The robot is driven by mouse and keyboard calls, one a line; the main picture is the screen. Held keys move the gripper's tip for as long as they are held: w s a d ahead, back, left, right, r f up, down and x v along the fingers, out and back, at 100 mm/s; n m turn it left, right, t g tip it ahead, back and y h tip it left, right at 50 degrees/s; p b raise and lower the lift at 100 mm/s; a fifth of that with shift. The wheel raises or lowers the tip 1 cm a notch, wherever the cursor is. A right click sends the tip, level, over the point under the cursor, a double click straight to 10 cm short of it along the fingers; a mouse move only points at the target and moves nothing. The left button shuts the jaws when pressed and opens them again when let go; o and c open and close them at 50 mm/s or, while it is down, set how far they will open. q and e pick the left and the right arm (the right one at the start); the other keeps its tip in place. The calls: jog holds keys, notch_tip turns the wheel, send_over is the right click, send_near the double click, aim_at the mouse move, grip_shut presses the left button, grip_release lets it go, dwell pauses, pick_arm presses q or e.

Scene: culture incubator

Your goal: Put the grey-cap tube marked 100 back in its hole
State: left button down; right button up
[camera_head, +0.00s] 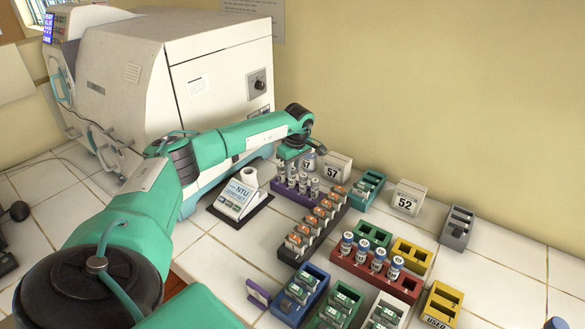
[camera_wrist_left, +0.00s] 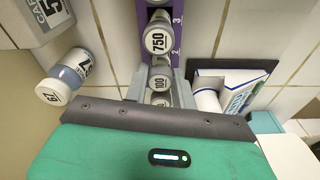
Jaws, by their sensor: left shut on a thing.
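The grey-cap tube marked 100 (camera_wrist_left: 160,82) shows in the left wrist view between the fingers of my left gripper (camera_wrist_left: 160,92). The gripper is shut on it. In the head view my left gripper (camera_head: 292,152) is over the far end of the purple rack (camera_head: 284,191). This rack also shows in the left wrist view (camera_wrist_left: 143,35), in line with the tube. A grey-cap tube marked 750 (camera_wrist_left: 157,41) stands in the rack beside the held one. The held tube's lower part and its hole are hidden, so I cannot tell how deep it sits. My right gripper is out of view.
A jar marked 67 (camera_wrist_left: 58,88) stands close beside the gripper, near the white box marked 57 (camera_head: 336,167). The NTU meter (camera_head: 238,196) is on the other side. A dark rack of orange-marked tubes (camera_head: 292,256) and other coloured racks fill the front right.

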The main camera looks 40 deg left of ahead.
aim_at(295, 187)
pick_arm(q)
jog(key=shift+f, duration=0.2)
jog(key=c, duration=1.1)
grip_release()
jog(key=shift+c, duration=0.2)
jog(key=shift+r, duration=0.1)
jog(key=shift+r, duration=0.3)
notch_tip(295, 187, up, 12)
jog(key=d+b, duration=0.1)
jog(key=b, duration=0.1)
jog(key=shift+d+f+b, duration=0.15)
jog(key=shift+d+b, duration=0.05)
jog(key=shift+b, duration=0.2)
